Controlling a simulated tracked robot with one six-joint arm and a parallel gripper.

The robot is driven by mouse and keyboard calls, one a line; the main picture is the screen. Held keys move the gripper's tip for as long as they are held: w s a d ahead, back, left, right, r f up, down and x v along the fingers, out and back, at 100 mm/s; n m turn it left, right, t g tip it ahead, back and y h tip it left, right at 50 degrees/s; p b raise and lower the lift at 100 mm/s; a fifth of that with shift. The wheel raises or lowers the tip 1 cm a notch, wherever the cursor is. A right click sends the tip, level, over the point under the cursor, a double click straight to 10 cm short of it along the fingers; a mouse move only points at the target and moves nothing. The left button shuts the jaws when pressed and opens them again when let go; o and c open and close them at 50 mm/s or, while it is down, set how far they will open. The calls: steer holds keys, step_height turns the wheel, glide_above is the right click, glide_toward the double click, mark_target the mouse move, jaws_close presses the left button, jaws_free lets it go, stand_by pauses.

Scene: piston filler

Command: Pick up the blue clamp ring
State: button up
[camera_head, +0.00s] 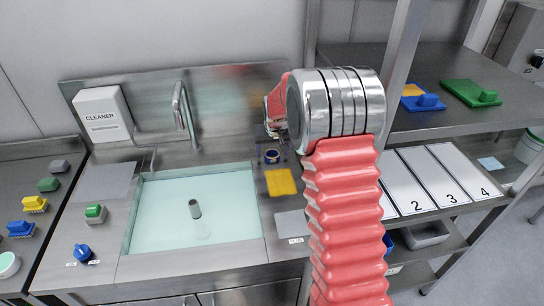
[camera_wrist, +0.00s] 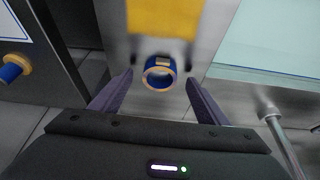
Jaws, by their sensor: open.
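The blue clamp ring (camera_head: 272,156) lies on the steel counter right of the sink, just behind a yellow cloth (camera_head: 281,182). In the wrist view the blue ring (camera_wrist: 147,76), with a tan inner edge, shows between my two dark fingertips. My gripper (camera_wrist: 159,78) is open, with a finger on each side of the ring in the picture. I see no finger touching it, and the height gap cannot be told. In the head view my arm hides most of my gripper.
The sink (camera_head: 150,215) holds pale liquid and a grey cylinder (camera_head: 195,209). A tap (camera_head: 181,108) stands behind it. A shelf rack with a post (camera_head: 398,65) and numbered panels (camera_head: 405,190) is close on the right. Brushes and a blue part (camera_head: 82,253) lie left.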

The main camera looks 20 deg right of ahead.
steer(key=shift+w+f, duration=0.2)
steer(key=shift+f, duration=0.2)
steer(key=c, duration=1.2)
